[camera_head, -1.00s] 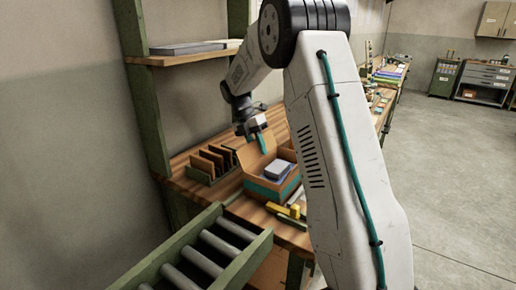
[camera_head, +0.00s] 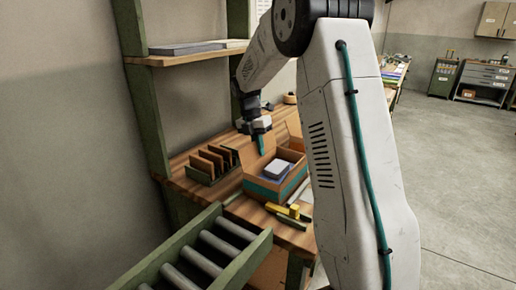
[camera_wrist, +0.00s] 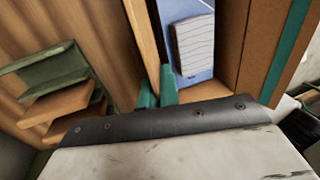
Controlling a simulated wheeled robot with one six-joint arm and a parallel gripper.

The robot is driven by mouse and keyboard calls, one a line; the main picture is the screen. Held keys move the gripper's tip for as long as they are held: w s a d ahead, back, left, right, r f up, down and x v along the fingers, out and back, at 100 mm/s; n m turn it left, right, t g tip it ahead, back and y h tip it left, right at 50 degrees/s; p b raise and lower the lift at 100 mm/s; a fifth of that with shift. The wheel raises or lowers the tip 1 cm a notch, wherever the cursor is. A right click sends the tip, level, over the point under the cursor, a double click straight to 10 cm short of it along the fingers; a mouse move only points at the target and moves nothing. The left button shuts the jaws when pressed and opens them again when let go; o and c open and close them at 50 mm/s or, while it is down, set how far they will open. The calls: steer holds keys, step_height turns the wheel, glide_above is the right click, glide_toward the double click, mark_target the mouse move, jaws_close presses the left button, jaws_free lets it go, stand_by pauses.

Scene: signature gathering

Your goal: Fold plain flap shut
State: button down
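An open cardboard box (camera_head: 256,196) with a teal band stands on the wooden bench. Its tan flap (camera_head: 248,158) stands raised at the box's left side; I cannot read any marking on it. In the wrist view the flap (camera_wrist: 143,38) shows nearly edge-on. Inside the box lie a grey-white pad (camera_head: 278,169) and a blue item (camera_wrist: 180,10). My gripper (camera_head: 262,145) points down at the raised flap, its teal fingers partly hidden. In the wrist view my gripper (camera_wrist: 157,88) has its fingertips around the flap's lower visible end; whether they grip it is unclear.
A green-framed roller conveyor (camera_head: 205,250) is in the foreground. A shelf (camera_head: 180,57) hangs above the bench.

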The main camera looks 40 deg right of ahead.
steer(key=shift+s+d+f+t+y, duration=0.15)
steer(key=shift+s+t+y, duration=0.3)
steer(key=shift+t, duration=0.8)
steer(key=shift+s+d+r+t+y, duration=0.15)
steer(key=shift+s+t+y, duration=0.3)
steer(key=shift+t, duration=0.85)
steer(key=shift+s+d+f+t+y, duration=0.15)
steer(key=shift+s+t+y, duration=0.25)
steer(key=shift+t, duration=0.85)
steer(key=shift+w, duration=0.1)
